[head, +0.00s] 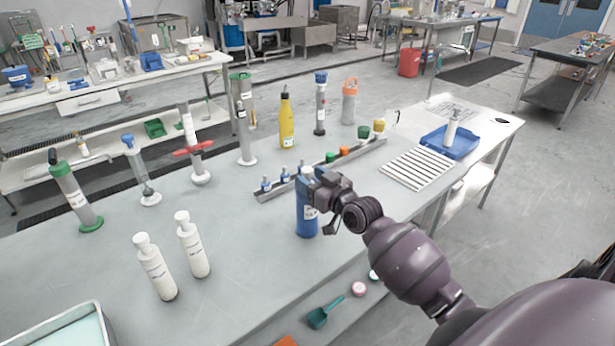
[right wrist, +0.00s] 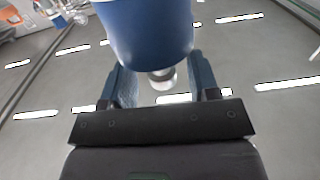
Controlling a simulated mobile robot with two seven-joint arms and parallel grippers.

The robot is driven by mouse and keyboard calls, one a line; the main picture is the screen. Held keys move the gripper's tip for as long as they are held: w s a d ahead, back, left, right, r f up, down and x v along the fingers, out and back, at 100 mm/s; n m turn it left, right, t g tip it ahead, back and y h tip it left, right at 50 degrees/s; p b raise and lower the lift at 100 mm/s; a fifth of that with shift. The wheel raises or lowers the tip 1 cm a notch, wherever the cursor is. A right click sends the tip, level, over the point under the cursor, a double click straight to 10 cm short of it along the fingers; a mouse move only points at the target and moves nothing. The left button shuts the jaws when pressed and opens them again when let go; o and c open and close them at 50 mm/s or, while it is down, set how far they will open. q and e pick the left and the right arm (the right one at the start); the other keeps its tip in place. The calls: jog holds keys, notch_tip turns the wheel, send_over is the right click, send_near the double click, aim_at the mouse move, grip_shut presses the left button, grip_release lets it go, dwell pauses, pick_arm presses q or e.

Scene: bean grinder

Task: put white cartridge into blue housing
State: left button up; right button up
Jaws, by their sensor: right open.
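The blue housing (head: 307,222) stands upright on the grey table, a blue cylinder with a white label. My right gripper (head: 318,184) is at its upper part and partly hides its top. In the right wrist view, the blue cylinder (right wrist: 150,35) is close in front of the open fingers (right wrist: 165,92), with a small pale round piece at its lower end. Two white bottle-shaped cartridges (head: 154,268) (head: 193,246) stand at the table's front left. Another white bottle (head: 451,130) stands in a blue tray. Which one is the task's cartridge I cannot tell. My left gripper is not in view.
A low rail (head: 275,188) with small coloured pieces lies behind the housing. A yellow bottle (head: 287,122), a green-capped tube (head: 76,197) and several stands rise at the back and left. A white slatted rack (head: 417,168) lies at right. The table's middle left is clear.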

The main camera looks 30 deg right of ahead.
jog(key=s+d, duration=0.1)
jog(key=s, duration=0.9)
jog(key=s+a+f+g, duration=0.2)
jog(key=s+a+f, duration=0.2)
jog(key=s+f, duration=0.2)
jog(key=s+a+f+g+h, duration=0.1)
jog(key=s+a+f+g, duration=0.1)
jog(key=s+f, duration=0.4)
jog(key=s+a+f+g+h, duration=0.1)
jog(key=s+a+f, duration=0.4)
jog(key=f, duration=0.5)
jog(key=shift+s+a+g, duration=0.3)
jog(key=shift+s+g, duration=0.15)
jog(key=shift+g, duration=0.25)
